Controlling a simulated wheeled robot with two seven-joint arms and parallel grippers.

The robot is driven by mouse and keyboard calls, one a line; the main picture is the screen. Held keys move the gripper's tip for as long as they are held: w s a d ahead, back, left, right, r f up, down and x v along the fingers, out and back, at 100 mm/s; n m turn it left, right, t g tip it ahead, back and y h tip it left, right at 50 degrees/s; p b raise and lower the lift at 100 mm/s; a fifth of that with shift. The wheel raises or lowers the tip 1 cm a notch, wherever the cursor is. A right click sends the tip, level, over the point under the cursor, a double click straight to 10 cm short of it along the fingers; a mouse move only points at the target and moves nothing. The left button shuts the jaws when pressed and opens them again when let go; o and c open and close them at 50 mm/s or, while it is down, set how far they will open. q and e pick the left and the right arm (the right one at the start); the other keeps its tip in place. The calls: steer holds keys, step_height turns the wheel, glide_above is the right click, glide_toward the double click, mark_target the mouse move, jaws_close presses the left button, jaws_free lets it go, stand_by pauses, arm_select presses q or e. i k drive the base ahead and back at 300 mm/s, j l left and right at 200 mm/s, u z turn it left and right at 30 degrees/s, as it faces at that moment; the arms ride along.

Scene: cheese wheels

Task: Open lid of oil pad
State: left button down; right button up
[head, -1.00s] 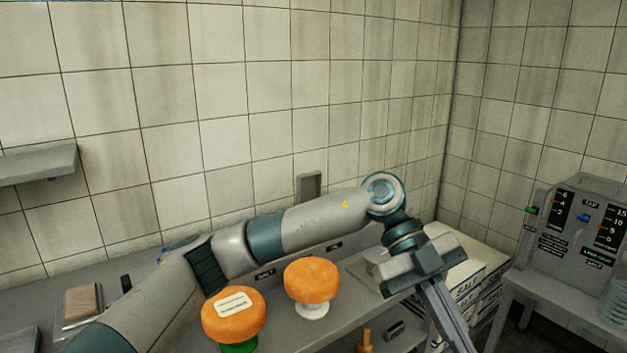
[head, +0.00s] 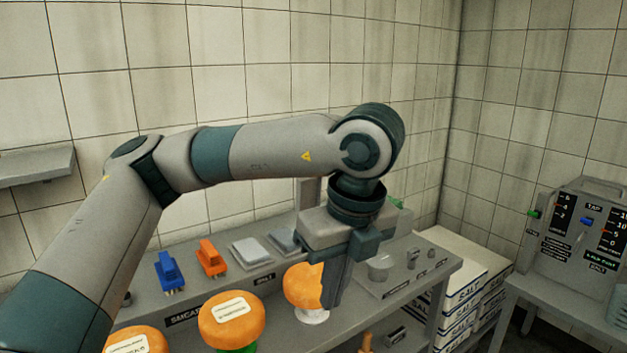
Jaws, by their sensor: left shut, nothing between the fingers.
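Two flat light grey rectangular items lie on the back shelf: one (head: 250,252) beside the orange brush, the other (head: 284,241) just right of it and partly behind my gripper. One may be the oil pad; I cannot read a label that settles it, and both look closed. My left gripper (head: 332,303) points down, shut and empty, right of these items. Its fingers cover part of an orange cheese wheel (head: 300,283) on a white stand. Whether they touch it is unclear. My right gripper is out of view.
A blue brush (head: 169,272) and an orange brush (head: 211,258) stand left on the shelf. More cheese wheels (head: 231,319) are in front. A small cup (head: 379,267) and small weights sit right. Salt boxes (head: 462,265) are stacked beyond the shelf end.

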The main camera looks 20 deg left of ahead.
mark_target(308, 190)
steer(key=i+j, duration=0.25)
steer(key=i, duration=0.2)
steer(key=i+j, duration=0.3)
steer(key=i, duration=0.15)
steer(key=i+j, duration=0.25)
steer(key=i, duration=0.2)
steer(key=i+j, duration=0.3)
steer(key=i, duration=0.15)
